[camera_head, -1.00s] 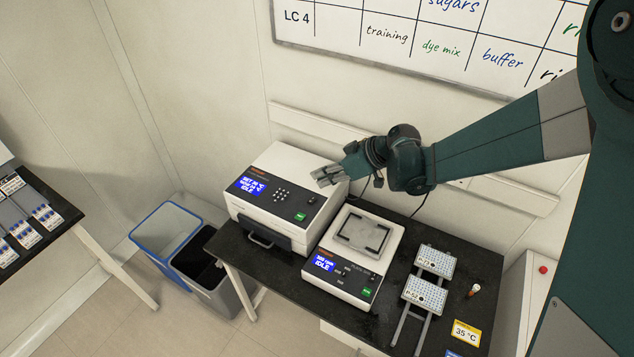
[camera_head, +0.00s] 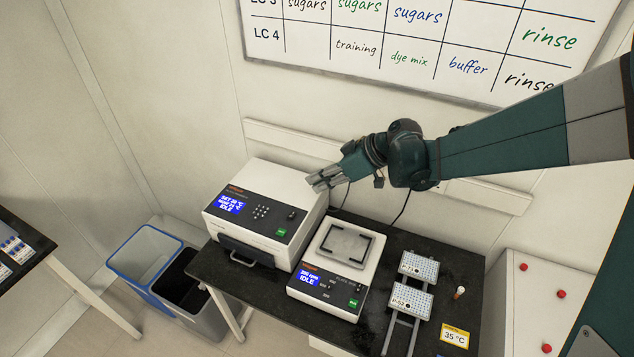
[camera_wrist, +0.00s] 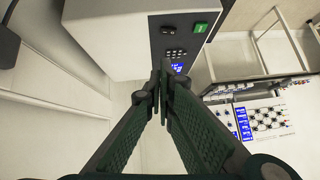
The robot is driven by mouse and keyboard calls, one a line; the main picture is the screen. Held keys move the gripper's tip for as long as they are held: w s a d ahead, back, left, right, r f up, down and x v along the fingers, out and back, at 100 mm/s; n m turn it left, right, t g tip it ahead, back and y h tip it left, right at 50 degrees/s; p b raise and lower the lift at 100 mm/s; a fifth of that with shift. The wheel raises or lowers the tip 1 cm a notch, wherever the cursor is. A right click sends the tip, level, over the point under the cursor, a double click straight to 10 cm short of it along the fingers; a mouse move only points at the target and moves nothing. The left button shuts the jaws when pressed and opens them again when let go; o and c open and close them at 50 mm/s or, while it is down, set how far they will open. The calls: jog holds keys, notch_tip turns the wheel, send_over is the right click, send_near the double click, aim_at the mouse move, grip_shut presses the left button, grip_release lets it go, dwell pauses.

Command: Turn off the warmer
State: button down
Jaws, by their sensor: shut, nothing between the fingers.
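The warmer (camera_head: 245,238) is a white box at the left of the black bench. My gripper (camera_head: 312,184) is shut and empty, above the warmer's back right part and apart from the panel. The fingertips (camera_wrist: 162,72) meet in the wrist view.
A shaker (camera_head: 334,270) with a flat top plate and an IDLE display stands right of the warmer. Two well plates (camera_head: 411,302) sit on a rack farther right, near a small vial (camera_head: 459,293). Bins (camera_head: 143,256) stand on the floor at left.

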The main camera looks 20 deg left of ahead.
jog(key=shift+s, duration=0.1)
jog(key=shift+s+r+g+b, duration=0.2)
jog(key=shift+s+g+b, duration=0.1)
jog(key=shift+s+b, duration=0.15)
jog(key=shift+f, duration=0.15)
send_over(295, 214)
jog(key=f, duration=0.6)
jog(key=shift+w+a+f, duration=0.1)
jog(key=shift+w+f, duration=0.25)
jog(key=shift+w, duration=0.05)
notch_tip(295, 214, down, 2)
jog(key=shift+s+f, duration=0.1)
jog(key=shift+s, duration=0.05)
jog(key=shift+s+f, duration=0.2)
jog(key=shift+f, duration=0.65)
jog(key=shift+s+f, duration=0.1)
